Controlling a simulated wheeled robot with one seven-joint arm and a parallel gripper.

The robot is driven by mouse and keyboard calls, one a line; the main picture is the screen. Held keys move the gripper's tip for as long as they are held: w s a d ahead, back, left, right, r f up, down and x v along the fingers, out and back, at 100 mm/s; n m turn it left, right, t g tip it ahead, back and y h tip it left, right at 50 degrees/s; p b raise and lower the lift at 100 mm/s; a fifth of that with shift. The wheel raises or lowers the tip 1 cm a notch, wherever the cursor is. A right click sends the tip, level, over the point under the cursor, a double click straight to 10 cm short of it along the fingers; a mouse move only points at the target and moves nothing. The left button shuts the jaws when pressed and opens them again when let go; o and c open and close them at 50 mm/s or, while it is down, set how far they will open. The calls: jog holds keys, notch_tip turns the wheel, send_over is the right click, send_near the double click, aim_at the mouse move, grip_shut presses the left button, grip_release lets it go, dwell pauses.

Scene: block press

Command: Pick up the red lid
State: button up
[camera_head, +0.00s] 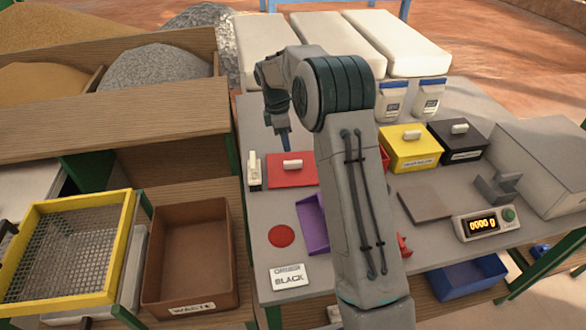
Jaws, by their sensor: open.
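The red lid (277,177) is a flat red rectangle with a white handle on top. It is on the grey table, left of my arm; its right edge is close to the arm. My gripper (284,145) is above or behind the lid's far edge, pointing down. It looks small and dark at the end of my arm. The gap between its fingers is hard to see, and nothing shows held in it. I cannot tell its exact height over the lid. A red part (384,158) shows behind my arm on the right, mostly hidden.
Yellow (412,157) and black (458,151) lidded boxes stand right of my arm. A small pale object (254,172) stands just left of the red lid. A purple tray (311,223), red disc (281,236) and "BLACK" card (289,278) are nearer. A scale (483,224) is at right.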

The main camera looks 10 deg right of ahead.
send_over(292, 161)
jog(key=a, duration=0.1)
jog(key=f, duration=0.4)
jog(key=shift+s+a+f, duration=0.15)
jog(key=shift+s+f, duration=0.1)
jog(key=shift+f, duration=0.1)
jog(key=shift+w+d+f+p, duration=0.1)
jog(key=shift+d+f+p, duration=0.15)
jog(key=shift+f, duration=0.6)
jog(key=shift+d+f+p, duration=0.2)
jog(key=shift+f, duration=0.7)
jog(key=shift+w+d+f+p, duration=0.1)
jog(key=shift+d+f+p, duration=0.15)
jog(key=shift+f, duration=0.6)
grip_shut()
